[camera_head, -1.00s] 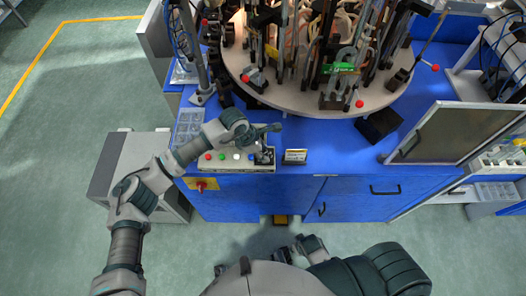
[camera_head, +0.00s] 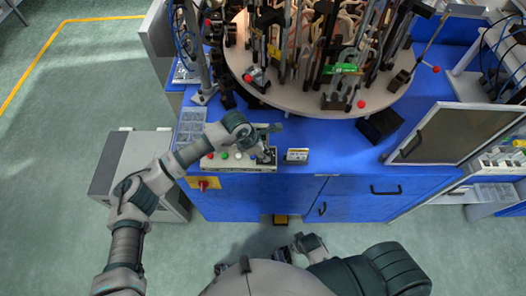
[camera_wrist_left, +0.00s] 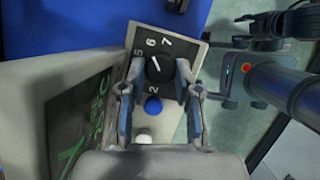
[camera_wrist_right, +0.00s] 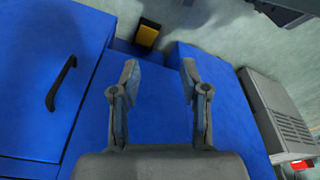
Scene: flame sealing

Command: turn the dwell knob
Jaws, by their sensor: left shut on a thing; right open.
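My left gripper (camera_wrist_left: 155,82) is shut on the knob, one finger at each side. In the head view the left gripper (camera_head: 266,156) is at the right end of the button panel (camera_head: 212,163) and mostly covers the knob. My right gripper (camera_wrist_right: 160,68) is open and empty, with blue cabinet surfaces beyond its fingers.
A blue button (camera_wrist_left: 153,104) and a white button (camera_wrist_left: 144,138) sit close by the knob. A small display box (camera_head: 297,155) stands right of the panel. Behind is a round turntable (camera_head: 300,100) crowded with fixtures. A grey cabinet (camera_head: 125,165) stands at left.

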